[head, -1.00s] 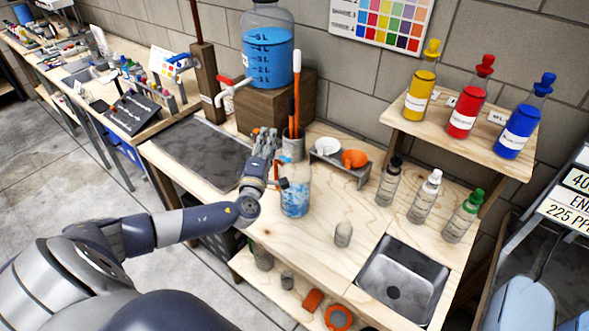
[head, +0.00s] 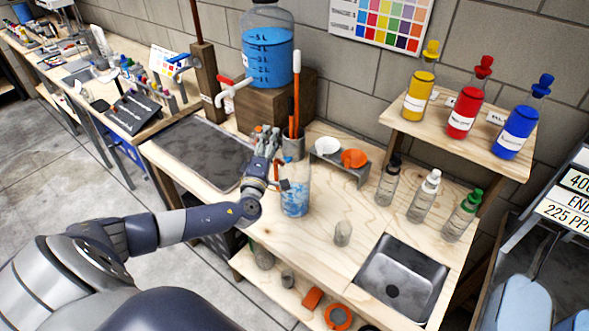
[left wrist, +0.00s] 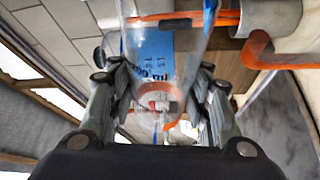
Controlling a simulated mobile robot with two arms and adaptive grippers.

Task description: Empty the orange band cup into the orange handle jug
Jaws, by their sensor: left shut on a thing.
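My left gripper (head: 267,142) is over the workbench, just up and left of a clear jug (head: 296,196) with blue in its lower part. In the left wrist view its fingers (left wrist: 158,105) are shut on a clear cup (left wrist: 165,45) with an orange band ring (left wrist: 158,88). In the head view the cup is mostly hidden by the hand, and its contents cannot be told. An orange handle part (head: 276,171) shows at the jug's left side. My right gripper is not in view.
A blue-filled tank (head: 268,58) with a tap stands on a wooden block behind. A holder with an orange-handled tool (head: 296,90) is close behind the hand. A small clear cup (head: 343,233), several bottles (head: 423,196) and a sink (head: 400,278) are to the right.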

